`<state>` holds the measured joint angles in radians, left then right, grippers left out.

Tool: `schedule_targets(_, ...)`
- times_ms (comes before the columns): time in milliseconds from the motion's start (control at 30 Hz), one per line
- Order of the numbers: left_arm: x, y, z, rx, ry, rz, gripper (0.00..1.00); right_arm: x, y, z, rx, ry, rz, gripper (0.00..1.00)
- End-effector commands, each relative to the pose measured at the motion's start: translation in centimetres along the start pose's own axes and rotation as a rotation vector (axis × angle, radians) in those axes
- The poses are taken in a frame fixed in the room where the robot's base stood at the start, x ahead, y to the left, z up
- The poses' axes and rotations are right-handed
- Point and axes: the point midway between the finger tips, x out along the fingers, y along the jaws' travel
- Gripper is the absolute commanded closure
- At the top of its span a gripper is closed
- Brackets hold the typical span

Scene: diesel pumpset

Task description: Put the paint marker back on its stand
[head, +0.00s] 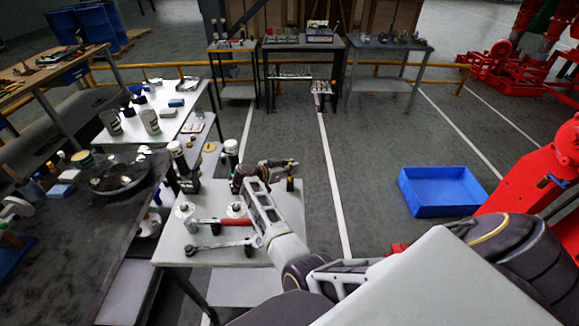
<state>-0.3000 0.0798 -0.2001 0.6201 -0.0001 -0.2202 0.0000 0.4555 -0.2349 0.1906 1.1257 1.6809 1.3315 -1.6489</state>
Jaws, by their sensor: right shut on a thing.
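My right gripper (288,164) is above the back right part of the small light-topped table, its fingers pointing right. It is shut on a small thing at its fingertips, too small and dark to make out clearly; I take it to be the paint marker. A small dark upright piece with a yellow-green top (290,184) shows just below the fingertips, near the table's right edge. I cannot tell whether it is the stand or touches the held thing. My left gripper is not in view.
On the small table (172,246) lie a red-handled tool (222,222) and a wrench (222,246), with round white pieces beside them. Dark and white canisters (177,155) stand at its back left. A blue crate (440,190) is on the floor at right, near red machinery.

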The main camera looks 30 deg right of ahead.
Motion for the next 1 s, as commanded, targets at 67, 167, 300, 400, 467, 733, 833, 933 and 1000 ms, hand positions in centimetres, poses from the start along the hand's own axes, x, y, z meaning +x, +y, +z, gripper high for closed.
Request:
schedule_targets(67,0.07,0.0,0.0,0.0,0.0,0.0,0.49,0.04,-0.02,0.11,0.0,0.0,0.0,1.0)
schedule_targets(167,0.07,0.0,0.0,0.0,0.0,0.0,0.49,0.06,-0.02,0.15,0.0,0.0,0.0,1.0)
schedule_targets(300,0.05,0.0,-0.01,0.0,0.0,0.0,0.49,0.06,-0.02,0.13,0.0,0.001,-0.001,1.0)
schedule_targets(400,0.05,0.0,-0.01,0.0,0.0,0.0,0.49,0.06,-0.02,0.12,0.0,0.001,-0.001,1.0)
schedule_targets(467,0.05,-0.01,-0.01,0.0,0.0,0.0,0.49,0.06,-0.02,0.13,0.0,0.001,-0.001,1.0)
schedule_targets(733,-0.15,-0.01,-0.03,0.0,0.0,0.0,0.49,0.04,-0.02,0.07,0.0,0.001,0.0,1.0)
schedule_targets(833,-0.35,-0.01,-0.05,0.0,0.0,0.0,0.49,0.02,-0.02,0.03,0.0,0.001,-0.001,1.0)
schedule_targets(933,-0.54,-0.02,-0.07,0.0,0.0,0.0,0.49,0.03,-0.02,0.02,0.0,0.001,-0.001,1.0)
schedule_targets(1000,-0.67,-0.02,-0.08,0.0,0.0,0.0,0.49,0.03,-0.01,0.03,0.0,0.001,-0.001,1.0)
